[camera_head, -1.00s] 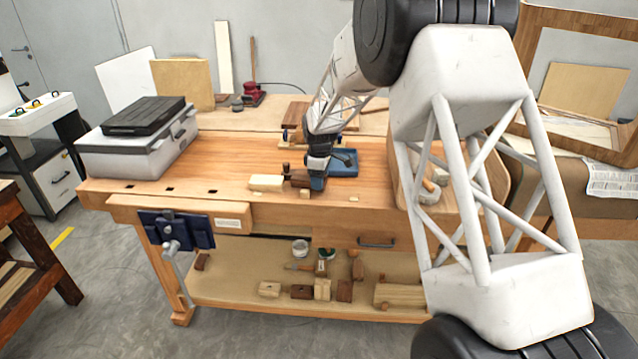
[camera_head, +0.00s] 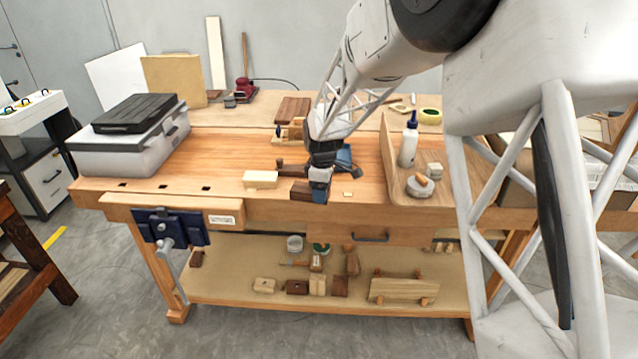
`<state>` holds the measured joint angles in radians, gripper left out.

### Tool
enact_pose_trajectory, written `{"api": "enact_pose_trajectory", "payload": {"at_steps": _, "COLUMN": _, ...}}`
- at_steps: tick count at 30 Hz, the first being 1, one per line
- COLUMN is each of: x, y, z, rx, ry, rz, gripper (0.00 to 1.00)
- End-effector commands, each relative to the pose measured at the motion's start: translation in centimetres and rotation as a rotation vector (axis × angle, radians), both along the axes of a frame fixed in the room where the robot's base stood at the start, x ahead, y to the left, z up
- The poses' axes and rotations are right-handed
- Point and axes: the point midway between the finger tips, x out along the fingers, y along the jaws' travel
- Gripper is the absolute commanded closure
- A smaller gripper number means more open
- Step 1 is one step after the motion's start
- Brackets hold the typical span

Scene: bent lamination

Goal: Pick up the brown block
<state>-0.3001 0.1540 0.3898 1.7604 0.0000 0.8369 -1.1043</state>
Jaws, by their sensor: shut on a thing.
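The brown block (camera_head: 301,191) is dark and small, near the front edge of the workbench top. My gripper (camera_head: 318,194) points down at its right end and is shut on it. The fingers and the arm hide part of the block, and I cannot tell whether it touches the bench top. A pale wooden block (camera_head: 260,179) lies just left of the brown block.
A blue tray (camera_head: 345,160) is partly hidden behind my gripper. A white bottle (camera_head: 408,140) stands on a board at the right. A grey case (camera_head: 130,145) sits at the left. The lower shelf holds several blocks. The left-middle bench top is clear.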

Motion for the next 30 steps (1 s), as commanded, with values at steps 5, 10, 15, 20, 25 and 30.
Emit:
{"api": "enact_pose_trajectory", "payload": {"at_steps": 5, "x": -1.8, "y": -0.6, "z": 0.2, "rx": 0.0, "ry": 0.001, "rz": 0.0, "gripper": 0.69}}
{"api": "enact_pose_trajectory", "payload": {"at_steps": 10, "x": -2.8, "y": -0.8, "z": 0.3, "rx": 0.0, "ry": 0.0, "rz": 0.0, "gripper": 0.69}}
{"api": "enact_pose_trajectory", "payload": {"at_steps": 15, "x": -3.2, "y": -1.0, "z": 0.3, "rx": 0.0, "ry": 0.001, "rz": 0.0, "gripper": 0.69}}
{"api": "enact_pose_trajectory", "payload": {"at_steps": 20, "x": -3.3, "y": -1.0, "z": 0.3, "rx": 0.0, "ry": 0.0, "rz": 0.0, "gripper": 0.69}}
{"api": "enact_pose_trajectory", "payload": {"at_steps": 25, "x": -3.3, "y": -1.0, "z": 0.3, "rx": 0.0, "ry": 0.0, "rz": 0.0, "gripper": 0.69}}
{"api": "enact_pose_trajectory", "payload": {"at_steps": 30, "x": -3.2, "y": -1.0, "z": 0.3, "rx": 0.0, "ry": 0.0, "rz": 0.0, "gripper": 0.69}}
